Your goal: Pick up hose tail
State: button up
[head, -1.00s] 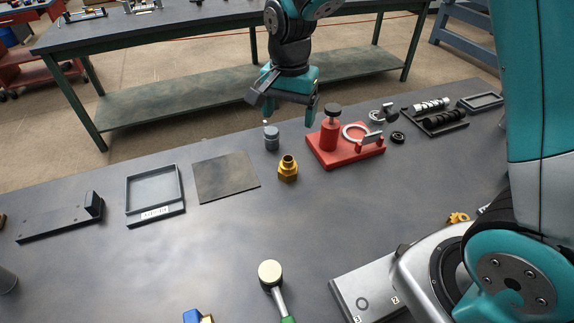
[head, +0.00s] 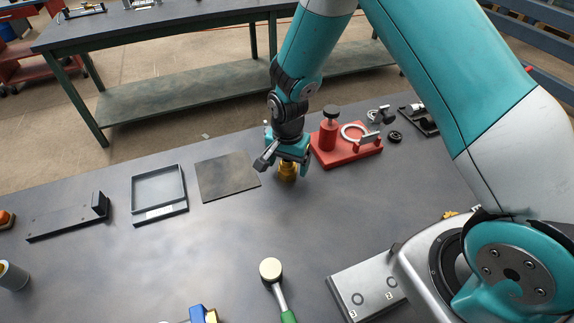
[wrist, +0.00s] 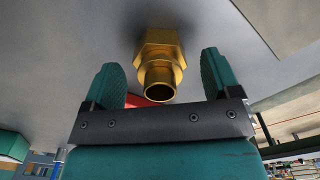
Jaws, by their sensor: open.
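The hose tail (head: 288,171) is a brass fitting with a hex body and a round hollow tube end. It stands upright on the dark grey workbench, left of the red fixture. My gripper (head: 289,167) is directly over it, pointing down, and hides its upper part in the head view. In the wrist view the hose tail (wrist: 160,66) sits between the two teal fingers of my gripper (wrist: 165,78). The fingers are open, with a gap visible on each side of the brass.
A red fixture (head: 345,150) with a ring and a post stands close on the right. A dark flat mat (head: 227,177) and a grey tray (head: 184,205) lie to the left. A mallet (head: 271,270) lies in front. The bench between is clear.

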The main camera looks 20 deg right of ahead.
notch_tip(320, 180, down, 2)
jog(key=shift+c, duration=0.3)
jog(key=c, duration=1)
jog(key=shift+r, duration=0.1)
jog(key=shift+c, duration=0.2)
